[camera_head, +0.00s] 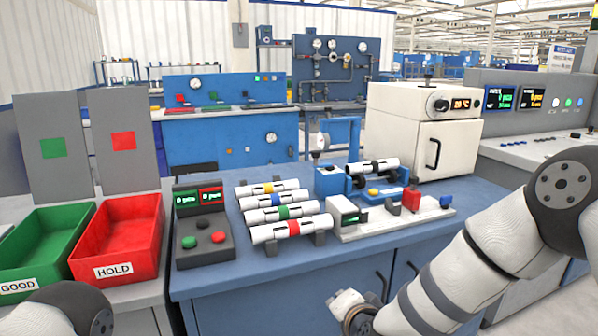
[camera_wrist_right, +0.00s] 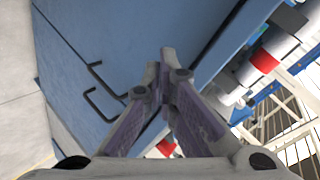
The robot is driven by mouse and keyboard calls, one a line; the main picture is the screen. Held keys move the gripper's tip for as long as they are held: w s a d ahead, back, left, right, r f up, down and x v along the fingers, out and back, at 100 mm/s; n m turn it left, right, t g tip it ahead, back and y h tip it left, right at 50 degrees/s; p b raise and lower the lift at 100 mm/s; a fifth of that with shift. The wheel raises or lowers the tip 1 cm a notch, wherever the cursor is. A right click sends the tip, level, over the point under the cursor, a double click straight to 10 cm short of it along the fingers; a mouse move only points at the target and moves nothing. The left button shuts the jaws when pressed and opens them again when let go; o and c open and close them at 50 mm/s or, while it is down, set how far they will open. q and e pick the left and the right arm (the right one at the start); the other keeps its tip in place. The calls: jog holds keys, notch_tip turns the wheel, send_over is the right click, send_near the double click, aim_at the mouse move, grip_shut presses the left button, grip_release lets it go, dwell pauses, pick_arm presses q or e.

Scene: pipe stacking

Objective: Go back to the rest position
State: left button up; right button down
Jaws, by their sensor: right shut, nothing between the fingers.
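My right gripper (camera_wrist_right: 167,62) is shut and empty, its fingertips together in the right wrist view. In the head view my right arm reaches in from the right, and its wrist end is low in front of the blue workbench (camera_head: 330,252). The gripper points at the bench's front side and door handles (camera_wrist_right: 104,104) and holds nothing. Of my left arm only a joint shows at the lower left; the left gripper is out of view. Several white pipes with coloured bands (camera_head: 290,228) lie side by side on supports on the bench.
A green GOOD bin (camera_head: 42,272) and a red HOLD bin (camera_head: 104,268) stand at the left. A button box (camera_head: 203,257) is left of the pipes. A test fixture (camera_head: 385,220) with a pipe behind it is to the right, before a white oven (camera_head: 418,105). Free bench shows along the front.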

jog(key=s+d+f+n+g, duration=0.25)
jog(key=s+f, duration=0.45)
jog(key=s, duration=0.4)
jog(key=s+d+f+n+g, duration=0.2)
jog(key=s+d+f+g, duration=0.15)
jog(key=s+f, duration=0.6)
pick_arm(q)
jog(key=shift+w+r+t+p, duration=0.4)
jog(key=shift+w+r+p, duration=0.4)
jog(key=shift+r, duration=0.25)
pick_arm(e)
jog(key=s+d+n+g, duration=0.2)
jog(key=s+d+g, duration=0.2)
jog(key=s, duration=1.1)
jog(key=s+d+r+n+g+h, duration=0.1)
jog(key=s+d+n+g, duration=0.2)
jog(key=s, duration=1.1)
jog(key=shift+s+d+r+g+h, duration=0.2)
jog(key=shift+s+d+g+h, duration=0.15)
jog(key=shift+d+g, duration=0.2)
